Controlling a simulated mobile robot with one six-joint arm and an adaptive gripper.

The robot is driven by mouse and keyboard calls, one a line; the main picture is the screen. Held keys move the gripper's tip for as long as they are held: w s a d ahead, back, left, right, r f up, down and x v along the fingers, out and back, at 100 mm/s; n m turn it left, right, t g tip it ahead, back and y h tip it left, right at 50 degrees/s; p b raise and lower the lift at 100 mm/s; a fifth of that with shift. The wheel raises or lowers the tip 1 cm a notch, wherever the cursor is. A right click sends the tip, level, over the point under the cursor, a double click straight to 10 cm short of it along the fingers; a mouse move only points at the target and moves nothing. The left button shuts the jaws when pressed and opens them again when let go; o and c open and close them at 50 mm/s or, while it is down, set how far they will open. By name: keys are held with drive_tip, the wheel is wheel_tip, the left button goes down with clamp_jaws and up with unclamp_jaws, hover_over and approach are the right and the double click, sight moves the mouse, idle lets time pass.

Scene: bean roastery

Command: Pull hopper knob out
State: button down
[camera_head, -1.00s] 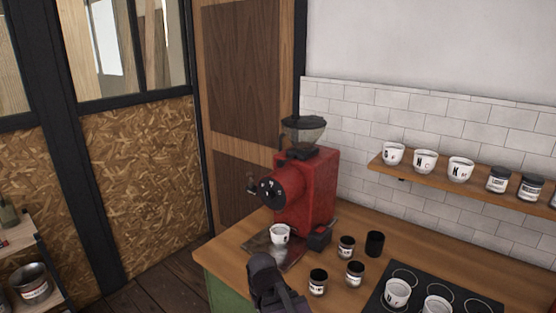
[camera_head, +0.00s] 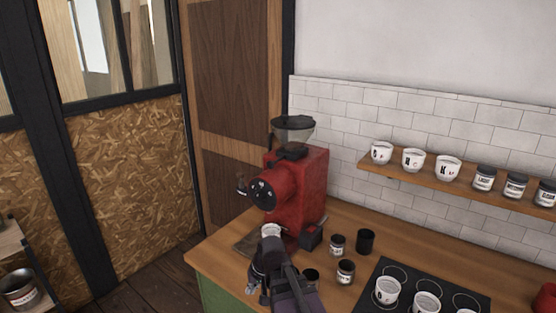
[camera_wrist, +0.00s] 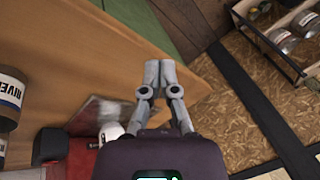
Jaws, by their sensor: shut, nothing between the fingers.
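The red grinder (camera_head: 299,190) stands at the back left of the wooden counter, with a clear hopper (camera_head: 293,130) on top. A dark part (camera_head: 272,157) sits at the hopper's base; I cannot tell for sure whether it is the knob. A round black dial (camera_head: 262,193) is on the grinder's front. My gripper (camera_head: 253,289) is in front of and below the grinder, apart from the hopper. In the wrist view, my gripper (camera_wrist: 160,68) is shut and empty above the counter's edge. A white cup (camera_head: 271,231) stands under the grinder's front, partly hidden by my arm.
Several dark jars (camera_head: 346,271) stand right of my arm. A black board (camera_head: 425,290) with white cups lies further right. A wall shelf (camera_head: 405,177) holds cups and jars. A low rack (camera_wrist: 275,45) stands beyond the floor. The counter's left front corner (camera_head: 205,258) is clear.

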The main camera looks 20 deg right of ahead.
drive_tip(key=w+d+r+m+t+y+p, duration=0.1)
drive_tip(key=w+d+r+m+t+p, duration=0.1)
drive_tip(key=w+d+r+m+t, duration=0.1)
drive_tip(key=w+d+r+m+t+y+p, duration=0.1)
drive_tip(key=w+d+r+t, duration=0.3)
drive_tip(key=w+r, duration=0.4)
drive_tip(key=w+d+r+m+t+y+p, duration=0.1)
drive_tip(key=w+d+r+m+t+p, duration=0.2)
drive_tip(key=w+d+r, duration=0.3)
drive_tip(key=shift+w+r+m+t+y, duration=0.15)
drive_tip(key=shift+r+m+t+y, duration=0.2)
drive_tip(key=shift+r, duration=0.35)
drive_tip(key=shift+w+r+m+t+y, duration=0.1)
drive_tip(key=shift+r+m+t, duration=0.05)
drive_tip(key=shift+r+m, duration=0.4)
drive_tip(key=m+t+h+p, duration=0.2)
drive_tip(key=m+t+h, duration=0.1)
drive_tip(key=m+t, duration=0.1)
approach(279, 170)
wheel_tip(279, 170, up, 3)
drive_tip(key=a, duration=0.1)
drive_tip(key=shift+s+d+r+m, duration=0.15)
drive_tip(key=shift+d+r+m, duration=0.05)
drive_tip(key=shift+d+m, duration=0.25)
drive_tip(key=shift+x, duration=5)
drive_tip(key=shift+a, duration=0.1)
